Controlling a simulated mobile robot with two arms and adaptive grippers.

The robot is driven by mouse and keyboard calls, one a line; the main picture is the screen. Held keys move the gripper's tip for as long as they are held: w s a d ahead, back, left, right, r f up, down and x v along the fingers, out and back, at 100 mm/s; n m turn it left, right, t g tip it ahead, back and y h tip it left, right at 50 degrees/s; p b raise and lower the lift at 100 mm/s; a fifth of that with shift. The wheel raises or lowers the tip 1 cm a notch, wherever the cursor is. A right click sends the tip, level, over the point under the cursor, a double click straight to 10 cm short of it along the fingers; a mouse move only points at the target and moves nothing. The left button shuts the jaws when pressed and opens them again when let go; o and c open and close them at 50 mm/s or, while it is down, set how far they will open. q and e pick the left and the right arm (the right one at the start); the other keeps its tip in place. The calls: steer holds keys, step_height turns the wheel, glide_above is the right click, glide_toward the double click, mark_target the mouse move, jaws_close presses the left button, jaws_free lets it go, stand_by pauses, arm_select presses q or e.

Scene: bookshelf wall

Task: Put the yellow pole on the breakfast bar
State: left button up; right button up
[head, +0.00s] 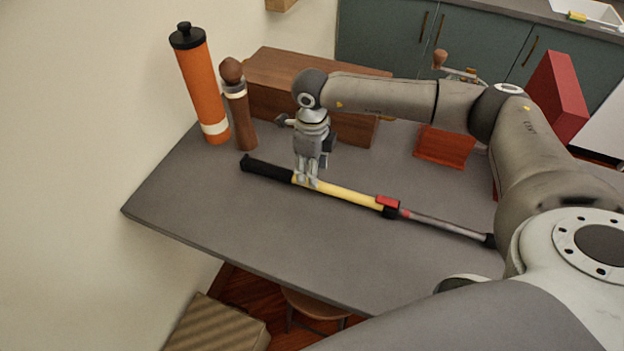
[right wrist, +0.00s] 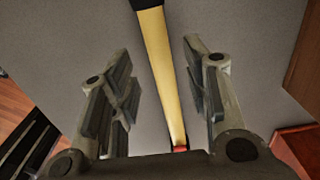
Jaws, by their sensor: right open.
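The yellow pole (head: 347,195) lies on the grey breakfast bar (head: 230,200). It has a black grip at its left end, a red clamp and a thin grey shaft toward the right. My right gripper (head: 308,184) is over the yellow section near the black grip, pointing down. In the right wrist view the pole (right wrist: 165,70) runs between the two open fingers (right wrist: 160,75), with a gap visible on each side. How far the fingertips are above the bar is hard to tell. My left gripper is not in view.
Behind the pole stand an orange bottle (head: 203,88), a brown pepper mill (head: 239,110), a wooden box (head: 275,75), a coffee grinder (head: 440,146) and a red box (head: 556,98). The front left of the bar is clear. A stool (head: 315,303) is below its front edge.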

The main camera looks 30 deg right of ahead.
step_height(320, 180, up, 7)
steer(key=b, duration=0.1)
steer(key=shift+r, duration=0.15)
stand_by(0.4)
